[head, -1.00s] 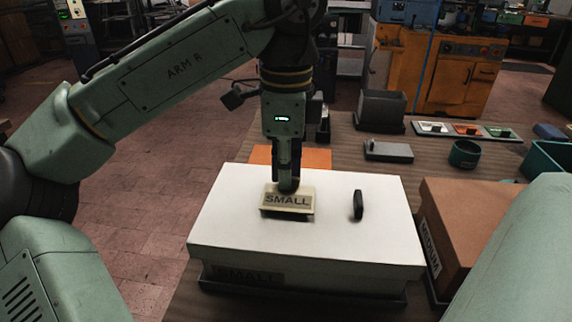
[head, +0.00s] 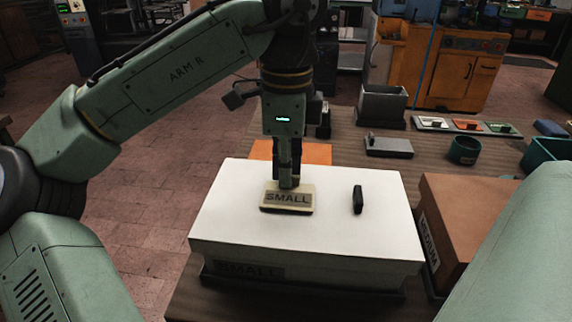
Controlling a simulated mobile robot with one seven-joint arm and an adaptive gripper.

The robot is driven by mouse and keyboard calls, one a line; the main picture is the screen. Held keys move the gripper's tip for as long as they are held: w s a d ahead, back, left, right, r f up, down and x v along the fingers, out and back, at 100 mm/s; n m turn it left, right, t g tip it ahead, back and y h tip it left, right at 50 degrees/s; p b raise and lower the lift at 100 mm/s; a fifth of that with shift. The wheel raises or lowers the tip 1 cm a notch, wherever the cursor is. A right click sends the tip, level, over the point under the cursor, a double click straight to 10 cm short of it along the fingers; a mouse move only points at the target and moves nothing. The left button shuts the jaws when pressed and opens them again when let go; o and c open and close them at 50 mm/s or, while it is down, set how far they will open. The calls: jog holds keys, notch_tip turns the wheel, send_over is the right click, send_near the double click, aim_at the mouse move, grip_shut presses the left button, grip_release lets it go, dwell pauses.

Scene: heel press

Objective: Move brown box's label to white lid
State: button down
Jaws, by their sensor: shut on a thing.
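The white lid (head: 225,205) tops a large box in the middle of the table. My gripper (head: 289,183) points down over the left-centre of the lid, shut on a cream plate lettered SMALL (head: 288,198). The plate appears to lie flat against the lid, but its underside is hidden. A small black upright piece (head: 357,199) is on the lid to the right. The brown box (head: 470,212) stands at the right, partly behind my body; a label reading MEDIUM (head: 428,240) is on its side. The front of the white box bears dark SMALL lettering (head: 248,271).
An orange sheet (head: 318,154) lies behind the white box. Further back are a grey bin (head: 382,104), a grey block (head: 388,147), a tray of coloured pieces (head: 467,127), a green round cup (head: 464,150) and a teal bin (head: 548,155). Bare table lies between them.

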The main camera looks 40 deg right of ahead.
jog(key=shift+f, duration=0.3)
dwell(0.7)
jog(key=shift+f, duration=0.1)
dwell(1.5)
jog(key=c, duration=1.7)
grip_release()
jog(key=shift+p, duration=0.3)
jog(key=shift+o, duration=0.6)
jog(key=o, duration=0.4)
